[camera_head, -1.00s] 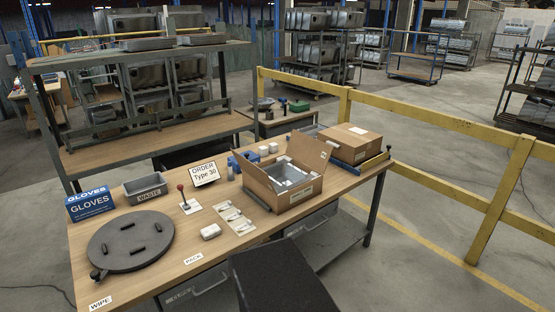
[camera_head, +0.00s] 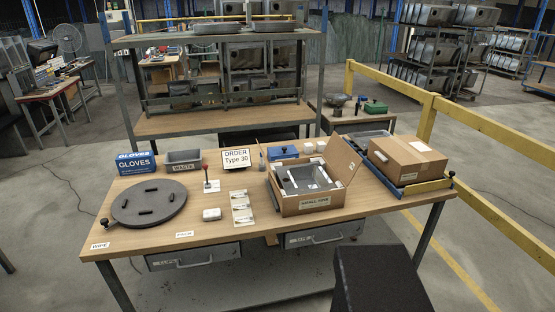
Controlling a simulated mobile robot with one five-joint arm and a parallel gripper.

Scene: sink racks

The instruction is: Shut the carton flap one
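An open cardboard carton (camera_head: 310,204) stands on the right half of the wooden workbench (camera_head: 256,222). It holds a grey item with white pieces on it. A large flap (camera_head: 343,160) stands up at its right side, leaning outward. Another flap seems to lie open along its left side; I cannot tell which flap is number one. My gripper is not in view. A dark block at the bottom right seems to be part of my own body and stands in front of the bench.
A closed carton (camera_head: 408,157) sits on a blue and yellow tray right of the open one. Left are a round dark turntable (camera_head: 150,203), a grey waste bin (camera_head: 184,161), a gloves box (camera_head: 137,165) and an order sign (camera_head: 236,157). A yellow rail (camera_head: 480,124) runs at right.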

